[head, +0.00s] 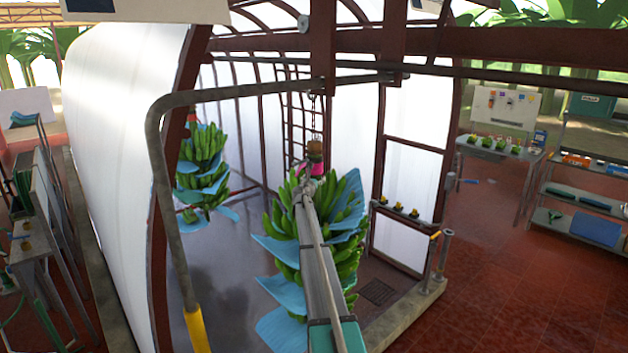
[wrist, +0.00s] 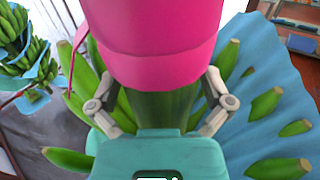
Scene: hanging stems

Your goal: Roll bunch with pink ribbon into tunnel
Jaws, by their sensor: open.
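The bunch with pink ribbon (head: 342,251) hangs upright from the overhead rail (head: 260,88) by a chain, with blue sheets between its green hands. Its pink ribbon (head: 317,169) is wrapped near the top; in the wrist view the ribbon (wrist: 155,40) fills the upper middle, above the green stalk (wrist: 165,108). My gripper (wrist: 157,90) is open, with one finger on each side of the stalk just below the ribbon; its fingertips are partly hidden. In the head view my arm covers part of the bunch. The tunnel (head: 125,120) has white sheeting on a dark red frame, its mouth around and behind the bunch.
Another bunch (head: 203,150) with blue sheets hangs at the left inside the tunnel. A grey bent pipe with a yellow end (head: 197,330) stands at the front left. A low kerb (head: 405,318) and post are at the right. The tunnel floor (head: 235,290) between the bunches looks clear.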

